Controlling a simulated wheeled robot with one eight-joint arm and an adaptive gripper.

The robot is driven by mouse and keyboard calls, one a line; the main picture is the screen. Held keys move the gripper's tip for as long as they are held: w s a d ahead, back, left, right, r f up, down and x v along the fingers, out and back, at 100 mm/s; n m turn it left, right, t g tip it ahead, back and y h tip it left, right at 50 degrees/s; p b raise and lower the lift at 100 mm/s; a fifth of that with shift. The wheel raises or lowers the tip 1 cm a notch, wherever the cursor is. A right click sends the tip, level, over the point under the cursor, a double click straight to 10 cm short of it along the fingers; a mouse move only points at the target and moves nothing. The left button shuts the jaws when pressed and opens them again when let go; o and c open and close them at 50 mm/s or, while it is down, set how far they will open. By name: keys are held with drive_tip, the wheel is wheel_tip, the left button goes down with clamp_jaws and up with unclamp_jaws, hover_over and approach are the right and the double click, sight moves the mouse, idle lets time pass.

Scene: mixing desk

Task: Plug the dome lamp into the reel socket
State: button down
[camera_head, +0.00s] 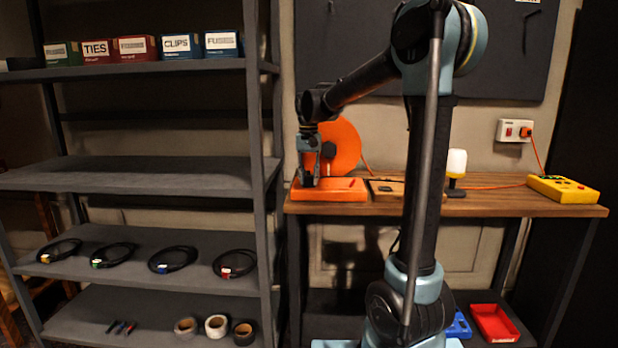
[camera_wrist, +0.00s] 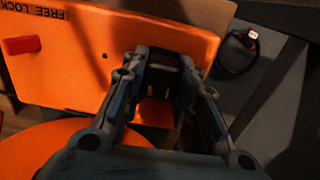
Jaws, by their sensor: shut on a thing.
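The orange cable reel stands at the left end of the wooden bench, with its round disc (camera_head: 345,143) above a flat orange base (camera_head: 340,190). The wrist view shows the base (camera_wrist: 75,60), marked FREE LOCK, with a red switch (camera_wrist: 22,45), and part of the disc (camera_wrist: 60,155). My gripper (camera_head: 307,183) points down at the left part of the base. In the wrist view my gripper (camera_wrist: 165,65) is shut on a dark thing, seemingly a plug (camera_wrist: 158,82). The socket is hidden; I cannot tell whether the plug is inserted. The dome lamp (camera_head: 456,163) stands upright, its white dome unlit-or-lit state unclear.
A dark tray (camera_head: 387,188) lies right of the reel. A yellow box (camera_head: 563,189) sits at the bench's right end, with an orange cord to the wall outlet (camera_head: 514,130). Shelves (camera_head: 130,175) with boxes and coiled cables stand left.

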drive_tip(key=shift+f, duration=0.1)
drive_tip(key=c, duration=1.2)
unclamp_jaws()
wheel_tip(320, 180, up, 12)
drive_tip(key=shift+f, duration=0.1)
drive_tip(key=s+d+f+t, duration=0.1)
drive_tip(key=s+d+f, duration=0.8)
drive_tip(key=s, duration=0.3)
drive_tip(key=s+d+f+t, duration=0.1)
drive_tip(key=s+d+f, duration=0.8)
drive_tip(key=s+d, duration=0.15)
drive_tip(key=shift+n, duration=0.3)
drive_tip(key=s+f, duration=0.3)
drive_tip(key=s+d+f, duration=0.1)
drive_tip(key=s+f, duration=0.2)
drive_tip(key=f, duration=0.1)
drive_tip(key=s+d+f, duration=0.1)
drive_tip(key=s+f, duration=0.2)
drive_tip(key=f, duration=0.1)
drive_tip(key=shift+f, duration=0.1)
